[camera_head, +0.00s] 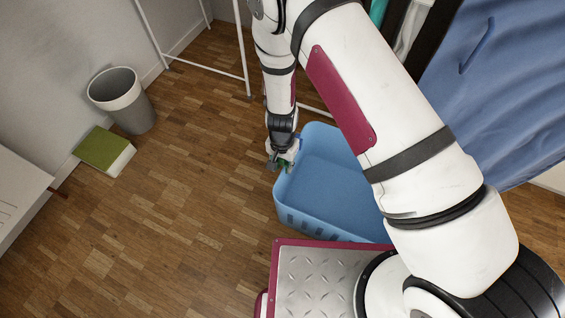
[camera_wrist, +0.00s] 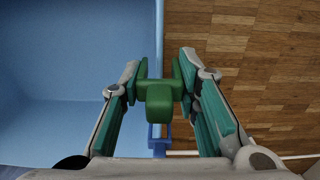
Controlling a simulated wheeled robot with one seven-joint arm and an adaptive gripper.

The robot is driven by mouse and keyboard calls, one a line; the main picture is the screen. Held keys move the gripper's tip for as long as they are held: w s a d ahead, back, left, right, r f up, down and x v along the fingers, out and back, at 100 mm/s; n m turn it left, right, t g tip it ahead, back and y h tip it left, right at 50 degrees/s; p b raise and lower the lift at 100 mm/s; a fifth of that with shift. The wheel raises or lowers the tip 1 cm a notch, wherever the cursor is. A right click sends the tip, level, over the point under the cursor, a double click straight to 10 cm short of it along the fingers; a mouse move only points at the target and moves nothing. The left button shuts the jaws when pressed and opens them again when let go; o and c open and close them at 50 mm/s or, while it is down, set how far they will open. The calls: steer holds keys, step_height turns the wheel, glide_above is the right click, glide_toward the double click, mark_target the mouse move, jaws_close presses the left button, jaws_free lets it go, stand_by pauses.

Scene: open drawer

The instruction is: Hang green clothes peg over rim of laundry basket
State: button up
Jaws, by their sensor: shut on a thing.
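The blue laundry basket (camera_head: 325,190) stands on the floor in the head view, with my arm covering its right part. In the wrist view the basket (camera_wrist: 60,100) fills the left side, and its rim runs up and down just left of the middle. The green clothes peg (camera_wrist: 160,97) is between the fingers of my gripper (camera_wrist: 162,85), which is shut on it. The peg lies over or right at the rim line; I cannot tell whether it touches. In the head view my gripper (camera_head: 283,160) is at the basket's left rim, and only a bit of green peg shows.
A grey-white bin (camera_head: 122,100) and a green book (camera_head: 103,151) are on the wooden floor (camera_head: 190,200) at the left. A white frame (camera_head: 195,72) stands behind. Blue cloth (camera_head: 500,90) hangs at the right. The floor left of the basket is clear.

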steer(key=shift+f+b, duration=1.2)
steer(key=shift+f, duration=0.65)
steer(key=o, duration=0.9)
step_height(320, 180, up, 12)
